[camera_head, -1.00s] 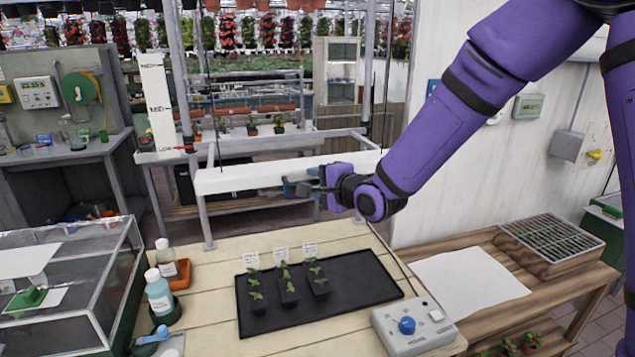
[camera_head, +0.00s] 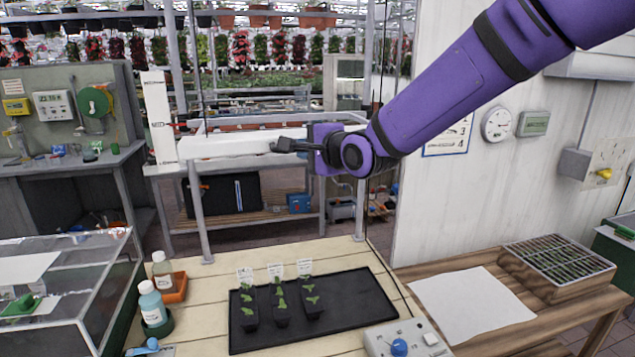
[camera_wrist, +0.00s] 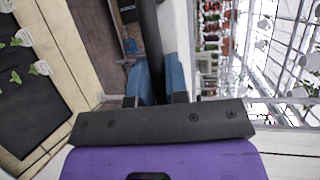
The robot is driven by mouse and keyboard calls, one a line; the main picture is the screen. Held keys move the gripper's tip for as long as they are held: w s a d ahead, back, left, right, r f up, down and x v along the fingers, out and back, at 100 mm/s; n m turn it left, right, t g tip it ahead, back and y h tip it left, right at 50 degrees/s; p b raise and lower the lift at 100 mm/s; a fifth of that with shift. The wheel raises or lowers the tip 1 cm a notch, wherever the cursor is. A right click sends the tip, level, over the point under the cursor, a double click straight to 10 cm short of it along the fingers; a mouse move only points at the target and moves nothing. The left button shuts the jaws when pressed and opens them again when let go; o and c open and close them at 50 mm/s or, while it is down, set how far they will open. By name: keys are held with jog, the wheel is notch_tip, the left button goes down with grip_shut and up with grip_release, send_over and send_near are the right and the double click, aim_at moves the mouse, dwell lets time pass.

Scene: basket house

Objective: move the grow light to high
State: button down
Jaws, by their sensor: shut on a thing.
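The grow light (camera_head: 225,147) is a long white bar hanging level on thin cords above the wooden bench. My gripper (camera_head: 285,146) is at the front of the bar, right of its middle, and is shut on its dark handle. In the wrist view, my gripper's blue finger pads (camera_wrist: 158,80) sit on both sides of the dark handle (camera_wrist: 150,35), with the white bar beside it. A white height scale (camera_head: 158,110) stands behind the bar's left end. A small pointer beside the scale looks near its middle mark, but the lettering is hard to read.
Below the bar, a black tray (camera_head: 345,312) holds seedlings with white labels. A control box with a blue knob (camera_head: 399,347) is at the front right. Bottles (camera_head: 152,303) and a glass case (camera_head: 70,290) stand at left. The space between bar and tray is clear.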

notch_tip(320, 180, up, 13)
dwell(0.4)
jog(key=c, duration=1.1)
grip_release()
jog(key=shift+c, duration=0.2)
jog(key=shift+d, duration=0.1)
jog(key=v, duration=1)
jog(key=shift+s+d, duration=0.2)
jog(key=shift+s, duration=0.1)
